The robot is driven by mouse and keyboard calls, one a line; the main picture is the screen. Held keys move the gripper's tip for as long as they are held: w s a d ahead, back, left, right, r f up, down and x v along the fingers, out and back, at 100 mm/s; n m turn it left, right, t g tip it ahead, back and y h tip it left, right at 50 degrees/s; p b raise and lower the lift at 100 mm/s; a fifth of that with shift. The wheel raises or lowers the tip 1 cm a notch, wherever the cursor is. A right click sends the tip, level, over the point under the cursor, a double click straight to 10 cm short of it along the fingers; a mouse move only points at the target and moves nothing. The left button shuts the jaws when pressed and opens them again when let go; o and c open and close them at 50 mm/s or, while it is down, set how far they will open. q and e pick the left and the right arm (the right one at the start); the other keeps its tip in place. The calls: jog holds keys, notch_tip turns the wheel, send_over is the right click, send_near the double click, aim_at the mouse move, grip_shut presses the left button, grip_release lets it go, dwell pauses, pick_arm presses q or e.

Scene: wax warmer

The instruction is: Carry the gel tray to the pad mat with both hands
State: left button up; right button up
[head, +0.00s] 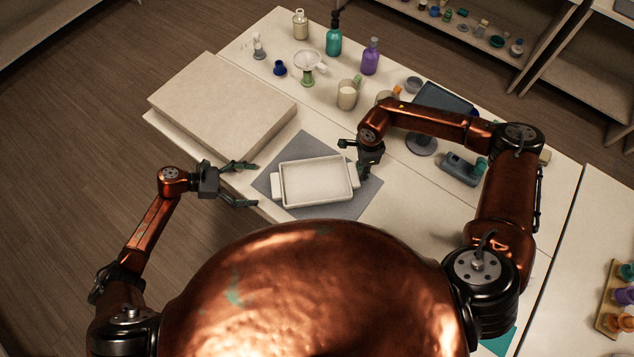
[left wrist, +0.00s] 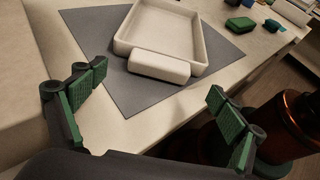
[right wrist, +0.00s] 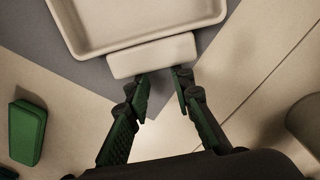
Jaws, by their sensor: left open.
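The gel tray (head: 318,181) is a shallow white rectangular tray with a handle block at each short end. It lies flat on the grey pad mat (head: 308,146), which is turned at an angle on the table. My left gripper (head: 254,185) is open and empty, left of the tray and apart from its near handle (left wrist: 158,67). My right gripper (head: 354,158) is at the tray's right end. In the right wrist view its fingertips (right wrist: 161,79) are partly spread with a gap between them, close to the handle (right wrist: 152,55). I cannot tell whether they touch it.
A large beige slab (head: 222,107) lies left of the mat. Bottles, including a teal one (head: 334,42) and a purple one (head: 370,58), and cups stand behind. A grey-blue device (head: 460,168) lies to the right, near my right arm. Some table in front of the mat is bare.

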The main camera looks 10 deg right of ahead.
pick_arm(q)
jog(key=v, duration=0.3)
jog(key=shift+a+r, duration=0.1)
jog(key=shift+a, duration=0.15)
pick_arm(e)
jog(key=shift+r, duration=0.1)
notch_tip(320, 180, up, 12)
pick_arm(q)
jog(key=shift+r, duration=0.15)
pick_arm(e)
jog(key=shift+w, duration=0.15)
